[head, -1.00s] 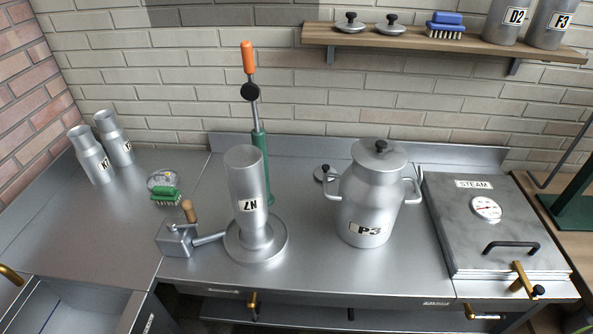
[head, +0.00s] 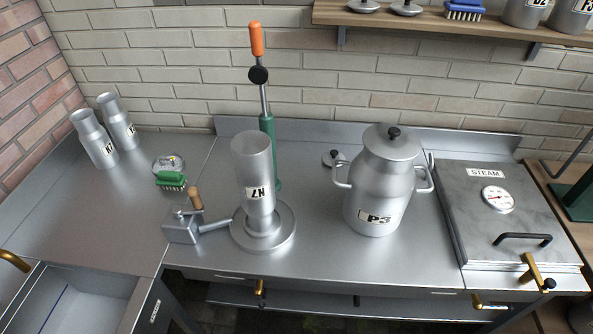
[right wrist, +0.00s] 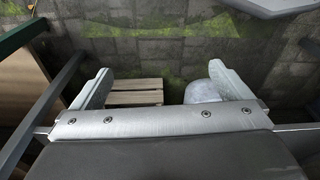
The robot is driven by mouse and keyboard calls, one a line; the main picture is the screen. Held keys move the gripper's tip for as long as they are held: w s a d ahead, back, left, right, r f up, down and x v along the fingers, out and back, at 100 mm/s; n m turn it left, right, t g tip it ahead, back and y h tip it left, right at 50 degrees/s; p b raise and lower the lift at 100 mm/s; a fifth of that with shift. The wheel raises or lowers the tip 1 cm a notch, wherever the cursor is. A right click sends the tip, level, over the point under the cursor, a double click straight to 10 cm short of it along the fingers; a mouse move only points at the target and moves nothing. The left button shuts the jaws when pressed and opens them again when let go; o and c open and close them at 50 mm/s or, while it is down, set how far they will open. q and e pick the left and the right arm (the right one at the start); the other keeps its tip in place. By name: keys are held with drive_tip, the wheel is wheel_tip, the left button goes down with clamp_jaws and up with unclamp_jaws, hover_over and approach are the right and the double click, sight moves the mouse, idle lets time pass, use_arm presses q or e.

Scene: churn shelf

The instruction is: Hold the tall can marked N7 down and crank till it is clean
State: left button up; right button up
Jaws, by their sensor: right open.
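The tall grey can marked N7 (head: 254,170) stands mouth-down in the head view, its label upside down. Its narrow end rests on a round metal base (head: 285,240). A small grey crank box (head: 181,230) with a wooden handle (head: 195,199) is left of the base, joined to it by a short pipe. A green lever post (head: 268,130) with a black knob and orange grip (head: 256,40) rises behind the can, apart from it. My right gripper (right wrist: 161,82) is open and empty in the right wrist view, above the floor. My left gripper is not in view.
A lidded churn P3 (head: 376,190) stands right of the can, and a STEAM chest (head: 470,215) beyond it. A wooden shelf (head: 420,28) hangs above. A sink (head: 60,310) is front left.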

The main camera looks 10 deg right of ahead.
drive_tip(key=w+a+r+n+t+y, duration=0.15)
drive_tip(key=w+r+y, duration=0.25)
drive_tip(key=w+r, duration=0.65)
drive_tip(key=w+a+r+n+g+y, duration=0.1)
drive_tip(key=a+r+n+y, duration=0.3)
drive_tip(key=r, duration=0.6)
drive_tip(key=w+a+r+n+y, duration=0.1)
drive_tip(key=a+r+n+y, duration=0.1)
drive_tip(key=a+r, duration=0.55)
drive_tip(key=n+t+y, duration=0.5)
drive_tip(key=n+t, duration=0.1)
drive_tip(key=t, duration=0.2)
approach(248, 155)
drive_tip(key=w+d+f, duration=0.1)
drive_tip(key=w+f, duration=0.2)
drive_tip(key=f, duration=0.1)
drive_tip(key=shift+w+a, duration=0.25)
drive_tip(key=shift+w, duration=0.35)
drive_tip(key=x, duration=1)
drive_tip(key=shift+w+a, duration=0.2)
drive_tip(key=shift+a, duration=0.15)
